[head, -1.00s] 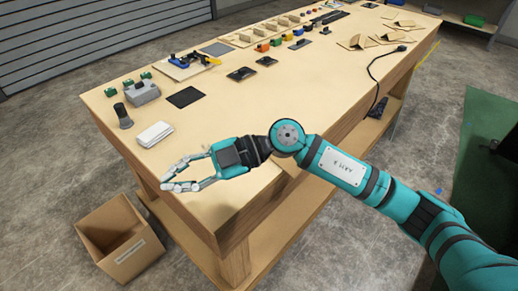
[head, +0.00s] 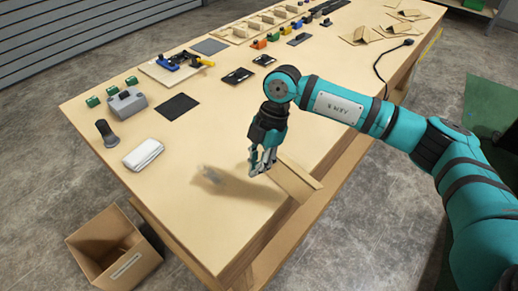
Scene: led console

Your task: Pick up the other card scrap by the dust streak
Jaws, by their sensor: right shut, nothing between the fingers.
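A flat tan card scrap (head: 298,179) lies on the workbench (head: 330,120) by its right edge. A small greyish smudge, perhaps the dust streak (head: 210,174), shows left of it in my arm's shadow. My right gripper (head: 262,171) points down just left of the scrap, with its fingers shut and empty. The fingers overlap the scrap's left end in the picture; I cannot tell whether they touch it. My left gripper is not in view.
A white folded cloth (head: 143,154), a dark cylinder (head: 106,132) and a black pad (head: 178,106) are at the left. An open cardboard box (head: 115,250) stands on the floor. Folded card pieces (head: 362,35) and a black cable (head: 380,68) lie farther back. The bench's near corner is clear.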

